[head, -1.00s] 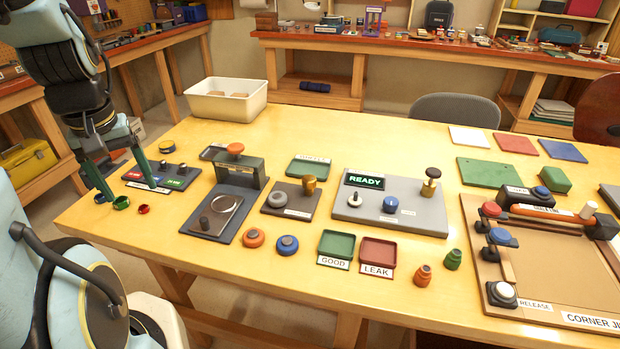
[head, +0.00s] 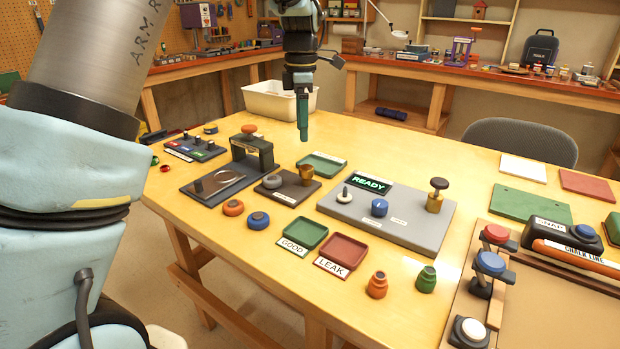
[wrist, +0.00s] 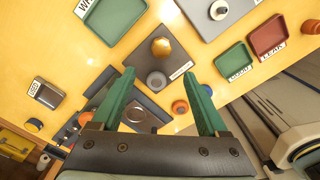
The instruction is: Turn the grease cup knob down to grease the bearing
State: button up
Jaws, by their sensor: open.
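A brown plate (head: 287,189) with a small white label carries a brass knob (head: 307,172), which looks like the grease cup knob, and a low grey round part (head: 272,181). In the wrist view the brass knob (wrist: 161,46) and the grey part (wrist: 157,79) show from above on the plate, with nothing hiding the knob. My gripper (head: 303,138) points down above the table by this plate, apart from the knob. Its two green fingers (wrist: 160,76) are spread and empty in the wrist view, with the grey part seen between them and the knob just beyond the tips.
A grey board (head: 405,225) with a READY display and a dark-topped brass fitting (head: 437,195) stands right of the plate. A dark stand (head: 252,152) with an orange knob is to the left. Green trays and a red tray (head: 343,251) are close by.

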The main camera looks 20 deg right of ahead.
aim_at(306, 167)
jog(key=f, duration=0.3)
jog(key=f+p, duration=0.1)
jog(key=f, duration=0.7)
jog(key=shift+s+d+p, duration=0.25)
jog(key=shift+d+p, duration=0.1)
jog(key=shift+d, duration=0.05)
grip_shut()
